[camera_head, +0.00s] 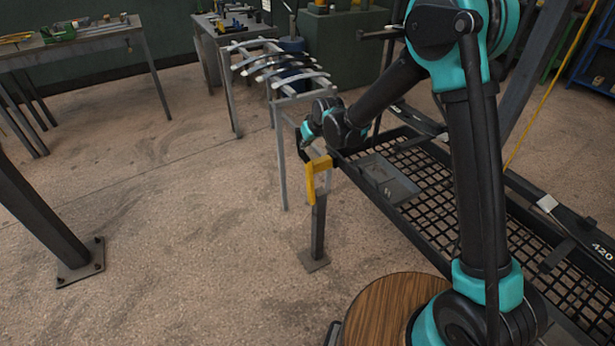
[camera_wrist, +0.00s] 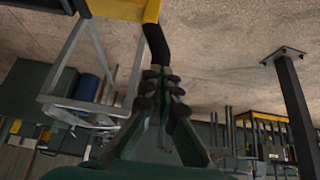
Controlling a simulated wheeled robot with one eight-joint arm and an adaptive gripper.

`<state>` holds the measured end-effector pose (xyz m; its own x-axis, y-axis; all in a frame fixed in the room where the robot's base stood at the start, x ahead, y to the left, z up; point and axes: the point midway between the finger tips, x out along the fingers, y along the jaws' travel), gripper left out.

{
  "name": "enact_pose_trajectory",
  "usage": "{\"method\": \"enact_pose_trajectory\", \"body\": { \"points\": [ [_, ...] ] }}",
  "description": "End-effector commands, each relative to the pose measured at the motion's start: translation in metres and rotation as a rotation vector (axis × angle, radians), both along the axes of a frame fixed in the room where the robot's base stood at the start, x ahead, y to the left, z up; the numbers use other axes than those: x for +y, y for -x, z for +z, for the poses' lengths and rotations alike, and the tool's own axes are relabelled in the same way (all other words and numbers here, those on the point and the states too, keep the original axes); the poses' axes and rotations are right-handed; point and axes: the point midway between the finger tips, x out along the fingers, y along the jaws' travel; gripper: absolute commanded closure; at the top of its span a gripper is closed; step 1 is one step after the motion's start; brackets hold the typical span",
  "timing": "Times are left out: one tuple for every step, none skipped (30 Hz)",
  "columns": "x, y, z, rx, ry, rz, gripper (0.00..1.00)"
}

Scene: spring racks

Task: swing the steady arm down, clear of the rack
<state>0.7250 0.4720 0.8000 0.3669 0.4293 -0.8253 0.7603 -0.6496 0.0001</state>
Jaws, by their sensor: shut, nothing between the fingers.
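A yellow bracket (camera_head: 318,172), which looks like the steady arm, sits at the top of a short dark post (camera_head: 318,225) beside the rack. In the wrist view its yellow part (camera_wrist: 128,10) crosses the top edge, and a black curved bar (camera_wrist: 156,42) runs down from it to my fingertips. My gripper (camera_wrist: 161,75) is shut and empty, with its tips at the lower end of this bar; I cannot tell whether they touch. The rack (camera_head: 284,100) is a grey metal frame bearing several curved leaf springs (camera_head: 285,70). My arm partly hides the bracket's far side in the head view.
A black mesh-topped frame (camera_head: 440,185) runs along the right of the post. A workbench (camera_head: 75,40) stands at the back left. A dark column (camera_head: 45,215) is bolted to the floor at left. The floor (camera_head: 190,210) between the column and post is clear.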

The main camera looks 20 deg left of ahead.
Motion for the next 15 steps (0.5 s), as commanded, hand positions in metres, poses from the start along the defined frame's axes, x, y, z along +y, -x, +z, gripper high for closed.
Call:
{"method": "enact_pose_trajectory", "body": {
  "points": [
    [0.002,-0.001,0.0,-0.001,-0.001,0.0,1.0],
    [0.003,-0.002,0.0,-0.001,-0.001,0.0,1.0],
    [0.004,-0.003,0.0,-0.001,-0.001,0.0,1.0],
    [0.005,-0.004,0.0,-0.001,-0.001,0.0,1.0],
    [0.006,-0.005,0.0,-0.001,-0.001,0.0,1.0],
    [0.007,-0.006,0.0,-0.001,-0.001,0.0,1.0],
    [0.008,-0.006,0.0,-0.001,-0.001,0.0,1.0],
    [0.008,-0.007,0.0,-0.001,-0.001,0.0,1.0],
    [0.009,-0.008,0.0,-0.001,-0.001,0.0,1.0],
    [0.01,-0.009,0.0,-0.001,-0.001,0.0,1.0],
    [0.011,-0.009,0.0,-0.001,-0.001,0.0,1.0],
    [0.012,-0.01,0.0,-0.001,-0.001,0.0,1.0],
    [0.013,-0.011,0.0,-0.001,-0.001,0.0,1.0],
    [0.014,-0.012,0.0,-0.001,-0.001,0.0,1.0],
    [0.015,-0.012,0.0,0.0,0.0,0.0,1.0]
  ]
}}
